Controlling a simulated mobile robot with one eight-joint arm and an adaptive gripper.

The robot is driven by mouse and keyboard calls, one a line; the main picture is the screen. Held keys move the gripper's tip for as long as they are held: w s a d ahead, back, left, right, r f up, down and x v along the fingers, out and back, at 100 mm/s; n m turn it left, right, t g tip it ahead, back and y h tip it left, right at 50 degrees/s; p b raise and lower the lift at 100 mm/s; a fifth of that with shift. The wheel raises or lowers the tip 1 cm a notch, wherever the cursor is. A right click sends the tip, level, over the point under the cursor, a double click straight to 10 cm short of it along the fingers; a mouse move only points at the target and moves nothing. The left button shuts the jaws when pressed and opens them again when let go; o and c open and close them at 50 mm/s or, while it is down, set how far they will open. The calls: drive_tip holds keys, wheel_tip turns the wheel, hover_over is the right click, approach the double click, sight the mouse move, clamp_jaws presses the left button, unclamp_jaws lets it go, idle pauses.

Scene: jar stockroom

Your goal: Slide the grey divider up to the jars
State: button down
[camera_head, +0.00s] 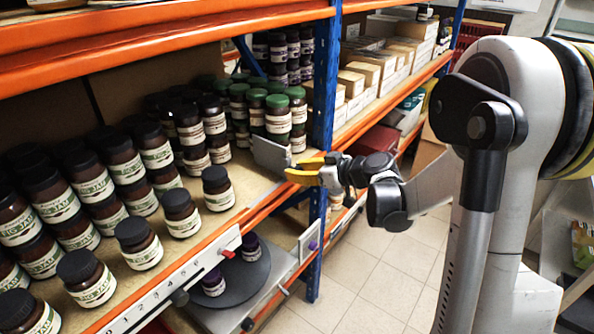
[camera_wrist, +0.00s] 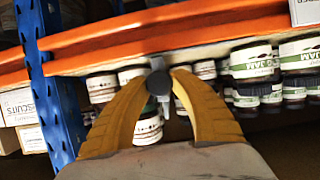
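The grey divider (camera_head: 271,156) stands upright on the shelf board, right of the black-lidded jars (camera_head: 180,213). A strip of bare board lies between it and the nearest front jar (camera_head: 217,188). Green-lidded jars (camera_head: 278,117) stand behind it. My gripper (camera_head: 291,173) is at the divider's front right edge, with its yellow fingers pointing left toward it. The knob appears to belong to the divider, whose plate is mostly hidden there.
An orange shelf beam with a numbered rail (camera_head: 165,290) runs along the front. A blue upright (camera_head: 325,85) stands just right of my gripper. Cardboard boxes (camera_head: 363,72) fill the bay beyond. A grey turntable (camera_head: 233,277) with purple-lidded jars is below.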

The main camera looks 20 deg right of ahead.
drive_tip(key=s+a, duration=0.2)
drive_tip(key=a, duration=0.1)
drive_tip(key=s+a, duration=0.3)
drive_tip(key=a, duration=0.1)
drive_tip(key=s+a, duration=0.2)
drive_tip(key=a, duration=0.2)
drive_tip(key=shift+s, duration=0.2)
drive_tip(key=c, duration=1.4)
unclamp_jaws()
drive_tip(key=o, duration=0.3)
drive_tip(key=shift+s+a, duration=0.1)
drive_tip(key=shift+a, duration=0.1)
drive_tip(key=shift+d, duration=0.1)
